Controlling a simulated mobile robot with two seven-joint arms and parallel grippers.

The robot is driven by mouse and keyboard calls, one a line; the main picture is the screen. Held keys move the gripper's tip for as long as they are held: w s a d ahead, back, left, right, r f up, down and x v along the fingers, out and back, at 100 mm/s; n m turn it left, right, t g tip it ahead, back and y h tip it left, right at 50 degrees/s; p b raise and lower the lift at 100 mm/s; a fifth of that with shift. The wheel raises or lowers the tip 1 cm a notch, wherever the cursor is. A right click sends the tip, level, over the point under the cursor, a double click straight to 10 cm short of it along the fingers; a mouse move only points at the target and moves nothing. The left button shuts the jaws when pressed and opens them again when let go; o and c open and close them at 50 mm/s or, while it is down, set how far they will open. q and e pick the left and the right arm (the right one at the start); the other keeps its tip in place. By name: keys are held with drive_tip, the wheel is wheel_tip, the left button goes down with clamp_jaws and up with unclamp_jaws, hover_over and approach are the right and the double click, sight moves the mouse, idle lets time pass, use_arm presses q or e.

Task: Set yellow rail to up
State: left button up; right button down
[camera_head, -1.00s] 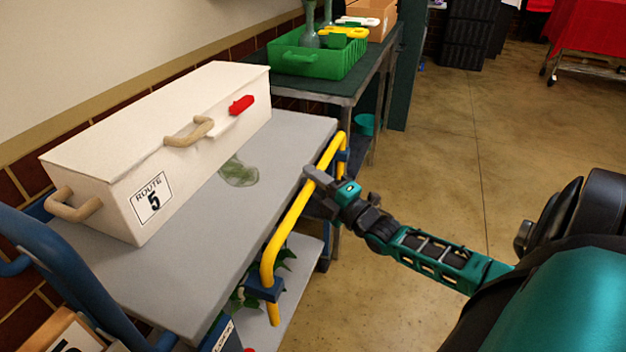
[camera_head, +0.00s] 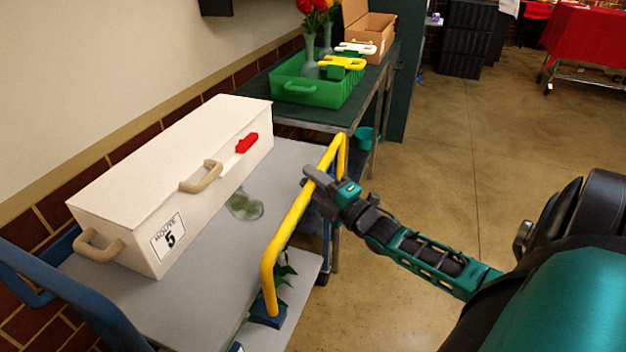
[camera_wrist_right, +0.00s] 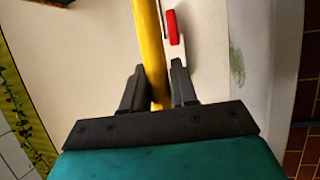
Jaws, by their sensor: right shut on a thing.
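The yellow rail (camera_head: 290,225) runs along the right side of the grey cart top (camera_head: 180,310) and stands above its edge. My right gripper (camera_head: 311,184) is shut on the rail's long bar, towards its far end. In the right wrist view the yellow rail (camera_wrist_right: 149,45) passes between the two dark fingers (camera_wrist_right: 158,90). My left gripper is not in view.
A white case (camera_head: 180,180) with tan handles and a red latch sits on the cart. A glass vase (camera_head: 244,206) stands beside it. A green crate (camera_head: 318,85) with vases and flowers is on the table behind. Open floor lies to the right.

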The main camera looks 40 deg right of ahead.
drive_tip(key=shift+w+r, duration=0.1)
drive_tip(key=shift+r, duration=0.4)
drive_tip(key=c, duration=1)
unclamp_jaws()
drive_tip(key=shift+f, duration=0.1)
drive_tip(key=shift+f, duration=0.1)
drive_tip(key=shift+s, duration=0.2)
drive_tip(key=v, duration=1.2)
drive_tip(key=shift+s+p, duration=0.3)
drive_tip(key=shift+p, duration=0.1)
drive_tip(key=shift+a, duration=0.1)
